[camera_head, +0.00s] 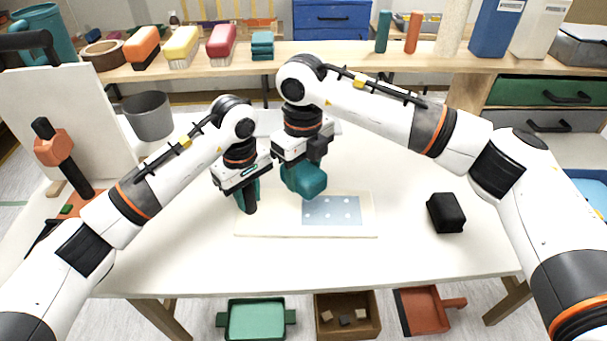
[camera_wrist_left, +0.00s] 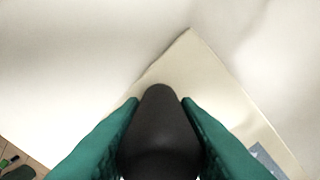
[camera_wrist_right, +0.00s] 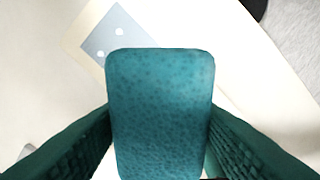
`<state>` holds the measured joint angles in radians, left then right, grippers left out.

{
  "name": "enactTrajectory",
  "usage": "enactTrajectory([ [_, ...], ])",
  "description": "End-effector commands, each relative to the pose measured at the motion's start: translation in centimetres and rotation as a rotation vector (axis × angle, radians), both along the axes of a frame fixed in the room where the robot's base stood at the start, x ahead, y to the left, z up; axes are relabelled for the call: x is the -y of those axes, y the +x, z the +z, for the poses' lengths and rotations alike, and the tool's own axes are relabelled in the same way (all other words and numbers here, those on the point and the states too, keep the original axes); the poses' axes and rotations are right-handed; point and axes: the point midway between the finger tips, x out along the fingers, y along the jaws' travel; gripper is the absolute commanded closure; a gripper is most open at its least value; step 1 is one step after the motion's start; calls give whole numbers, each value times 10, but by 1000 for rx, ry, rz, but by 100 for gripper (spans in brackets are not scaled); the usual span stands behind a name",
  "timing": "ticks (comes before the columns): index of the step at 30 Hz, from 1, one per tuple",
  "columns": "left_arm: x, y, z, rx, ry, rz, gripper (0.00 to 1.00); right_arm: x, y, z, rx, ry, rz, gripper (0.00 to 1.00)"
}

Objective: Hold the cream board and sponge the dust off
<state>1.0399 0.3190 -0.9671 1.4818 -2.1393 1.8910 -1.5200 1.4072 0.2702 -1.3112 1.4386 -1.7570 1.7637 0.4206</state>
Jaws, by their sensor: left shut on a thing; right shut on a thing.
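The cream board (camera_head: 270,225) lies flat on the white table. A grey-blue patch (camera_head: 345,216) with several white dots covers part of its right half; it also shows in the right wrist view (camera_wrist_right: 117,35). My left gripper (camera_head: 248,190) is shut on a black upright handle (camera_head: 250,204) at the board's left part; the handle's dark rounded end fills the middle of the left wrist view (camera_wrist_left: 160,130). My right gripper (camera_head: 303,160) is shut on a teal sponge (camera_head: 308,183), seen large in its wrist view (camera_wrist_right: 160,110). The sponge is over the board's far edge; I cannot tell whether it touches.
A black block (camera_head: 446,212) stands right of the board. A grey bucket (camera_head: 148,116) and an orange-headed tool (camera_head: 55,150) are at the left. A shelf (camera_head: 350,58) with brushes and other goods runs behind. The table in front of the board is clear.

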Motion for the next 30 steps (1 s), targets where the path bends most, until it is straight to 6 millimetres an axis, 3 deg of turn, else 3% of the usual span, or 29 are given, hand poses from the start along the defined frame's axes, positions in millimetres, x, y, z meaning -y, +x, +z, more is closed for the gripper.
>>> enactTrajectory([
  [1,0,-1,-2,-4,2,0,100,0,0,0,0,0,0,77],
  [2,0,-1,-2,-4,2,0,100,0,0,0,0,0,0,55],
  [6,0,-1,-2,-4,2,0,100,0,0,-1,0,0,0,73],
  [12,0,-1,-2,-4,2,0,100,0,0,-1,0,0,0,73],
  [13,0,-1,-2,-4,2,0,67,0,0,-1,0,0,0,73],
  [17,0,-1,-2,-3,1,0,46,0,0,-1,0,0,0,73],
  [26,0,0,1,0,0,0,46,0,0,0,1,1,0,73],
  [30,0,1,15,2,-1,0,46,0,0,0,1,1,0,73],
])
